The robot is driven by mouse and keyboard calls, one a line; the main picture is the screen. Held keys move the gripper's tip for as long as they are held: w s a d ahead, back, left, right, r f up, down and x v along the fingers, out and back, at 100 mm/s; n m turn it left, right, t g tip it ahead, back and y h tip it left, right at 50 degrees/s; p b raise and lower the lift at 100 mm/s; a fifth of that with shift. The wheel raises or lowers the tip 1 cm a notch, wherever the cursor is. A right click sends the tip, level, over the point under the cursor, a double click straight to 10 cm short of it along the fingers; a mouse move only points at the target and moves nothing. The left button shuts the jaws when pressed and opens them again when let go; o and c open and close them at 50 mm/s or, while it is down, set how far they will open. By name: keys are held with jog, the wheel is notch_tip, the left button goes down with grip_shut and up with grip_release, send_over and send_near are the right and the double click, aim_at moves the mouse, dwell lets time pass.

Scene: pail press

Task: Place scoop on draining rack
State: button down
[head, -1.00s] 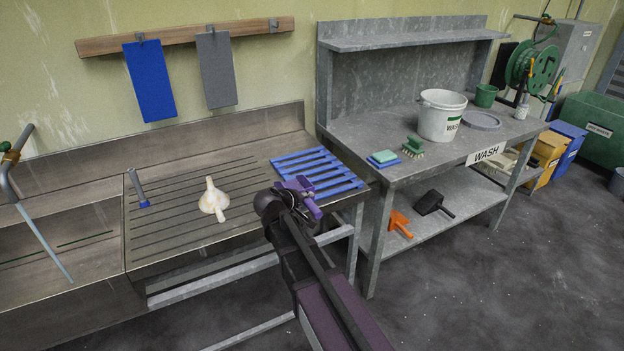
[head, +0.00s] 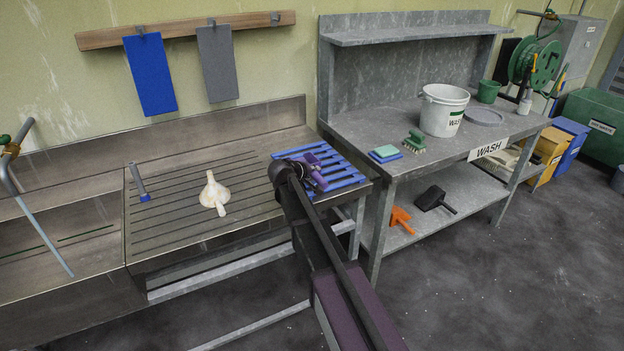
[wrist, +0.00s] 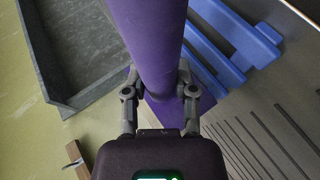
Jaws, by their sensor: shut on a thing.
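My gripper (head: 308,178) is shut on a purple scoop (head: 317,181). In the wrist view the scoop (wrist: 145,35) runs up between the two fingers (wrist: 160,90) and fills the middle of the picture. The blue slatted draining rack (head: 346,181) lies at the right end of the grooved steel drainboard. I cannot tell whether the scoop touches the rack.
To the right, the wash bench (head: 365,125) holds a white pail (head: 442,112), brush and sponges. Orange and black scoops lie on its lower shelf.

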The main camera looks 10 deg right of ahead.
jog(key=shift+w, duration=0.1)
jog(key=shift+w, duration=0.25)
jog(key=shift+w+d+f, duration=0.1)
jog(key=shift+w+d, duration=0.1)
jog(key=shift+w, duration=0.35)
jog(key=shift+w+d+f, duration=0.1)
jog(key=shift+w+d, duration=0.1)
jog(key=shift+w, duration=0.3)
jog(key=shift+s+f+b, duration=0.1)
jog(key=shift+f+b, duration=0.45)
jog(key=shift+b, duration=0.2)
jog(key=shift+f+b, duration=1.15)
jog(key=shift+f, duration=0.1)
jog(key=c, duration=0.7)
grip_release()
jog(key=shift+r, duration=0.2)
